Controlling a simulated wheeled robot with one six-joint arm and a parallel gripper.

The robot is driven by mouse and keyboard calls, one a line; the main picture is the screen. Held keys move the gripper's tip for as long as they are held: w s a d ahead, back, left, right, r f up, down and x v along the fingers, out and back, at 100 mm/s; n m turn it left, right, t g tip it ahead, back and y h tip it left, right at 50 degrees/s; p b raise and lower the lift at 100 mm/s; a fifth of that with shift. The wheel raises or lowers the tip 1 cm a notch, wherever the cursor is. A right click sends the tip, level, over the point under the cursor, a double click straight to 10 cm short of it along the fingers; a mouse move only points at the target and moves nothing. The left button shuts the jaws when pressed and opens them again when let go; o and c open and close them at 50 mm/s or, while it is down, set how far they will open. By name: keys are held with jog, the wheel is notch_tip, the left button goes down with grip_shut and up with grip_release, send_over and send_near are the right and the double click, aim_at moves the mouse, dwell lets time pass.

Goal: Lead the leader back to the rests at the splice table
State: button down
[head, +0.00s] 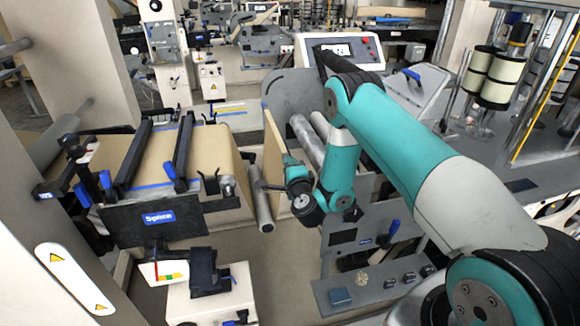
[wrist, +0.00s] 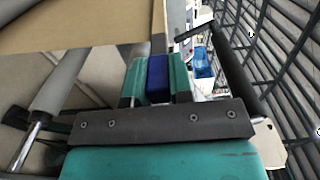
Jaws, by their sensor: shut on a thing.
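My gripper (wrist: 157,80) is shut on a blue block at the end of the leader; its teal fingers stand on both sides of the block in the wrist view. The leader (wrist: 70,28) is a tan kraft sheet stretching to the upper left there. In the head view the leader (head: 272,150) hangs as a tan strip beside my gripper, whose fingertips are mostly hidden. The splice table (head: 150,222) stands left of it, with brown paper on top and two black bars across. Black forked brackets (head: 212,183) at its near edge look like rests; they are apart from my gripper.
A grey roller (head: 260,200) lies between the table and my gripper. A machine frame with rollers (head: 308,140) stands close behind my arm. A black bracket on a white box (head: 210,275) and a grey panel with knobs (head: 375,285) are in front. Spools (head: 495,80) stand at the right.

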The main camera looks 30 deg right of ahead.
notch_tip(320, 180, down, 32)
jog(key=b, duration=2.6)
jog(key=shift+b, duration=0.3)
jog(key=a+f+b, duration=0.1)
jog(key=f+b, duration=0.1)
jog(key=b, duration=0.1)
jog(key=a+f+b, duration=0.1)
jog(key=f, duration=0.1)
jog(key=shift+w+a+f+b, duration=0.1)
jog(key=shift+w+a+b, duration=0.2)
